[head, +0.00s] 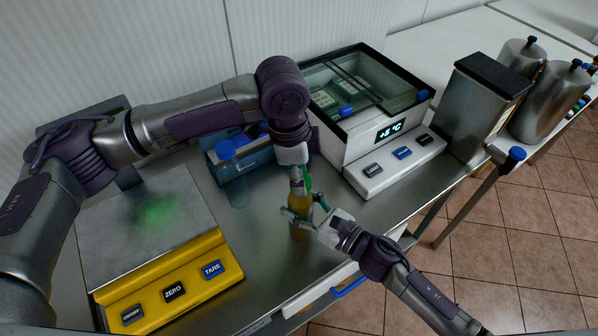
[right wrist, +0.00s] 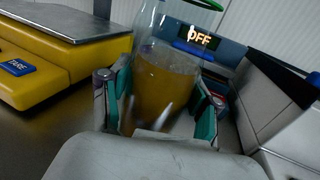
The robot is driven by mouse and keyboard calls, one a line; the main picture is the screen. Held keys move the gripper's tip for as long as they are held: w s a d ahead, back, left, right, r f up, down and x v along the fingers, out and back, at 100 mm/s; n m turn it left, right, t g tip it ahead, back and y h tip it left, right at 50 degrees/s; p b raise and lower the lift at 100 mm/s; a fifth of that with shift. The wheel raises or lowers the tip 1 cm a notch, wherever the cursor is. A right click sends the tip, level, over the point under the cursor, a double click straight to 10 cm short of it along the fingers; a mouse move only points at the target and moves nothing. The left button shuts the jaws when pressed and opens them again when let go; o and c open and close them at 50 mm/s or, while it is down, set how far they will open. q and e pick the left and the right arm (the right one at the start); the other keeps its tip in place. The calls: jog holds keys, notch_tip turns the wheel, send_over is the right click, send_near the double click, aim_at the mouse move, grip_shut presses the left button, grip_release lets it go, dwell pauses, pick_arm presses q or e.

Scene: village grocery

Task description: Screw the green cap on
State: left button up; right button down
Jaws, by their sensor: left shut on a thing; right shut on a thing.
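A clear bottle with amber liquid (head: 300,222) stands on the steel counter near its front edge. My right gripper (head: 303,217) is shut on it from the front right. My left gripper (head: 299,186) points down just above the bottle and is shut on the green cap (head: 308,183). The left fingers hide most of the cap and the bottle's mouth. I cannot tell whether the cap touches the neck.
A yellow scale (head: 170,285) stands left. A white chilled display box (head: 350,140) and metal canisters (head: 478,105) stand to the right.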

pick_arm(q)
jog(key=m, duration=0.6)
jog(key=shift+w+m+g, duration=0.1)
jog(key=shift+m+g, duration=0.2)
jog(key=shift+g, duration=0.1)
jog(key=m, duration=0.4)
jog(key=shift+d+y, duration=0.1)
jog(key=shift+y, duration=0.2)
jog(key=m, duration=0.4)
jog(key=shift+w+m+g+y, duration=0.1)
jog(key=shift+m+g+y, duration=0.2)
jog(key=shift+m, duration=0.1)
jog(key=m, duration=0.6)
jog(key=shift+d+m+y, duration=0.15)
jog(key=shift+m+y, duration=0.25)
jog(key=m, duration=0.6)
jog(key=shift+m+y, duration=0.3)
jog(key=shift+m, duration=0.1)
jog(key=o, duration=0.6)
jog(key=shift+o, duration=0.2)
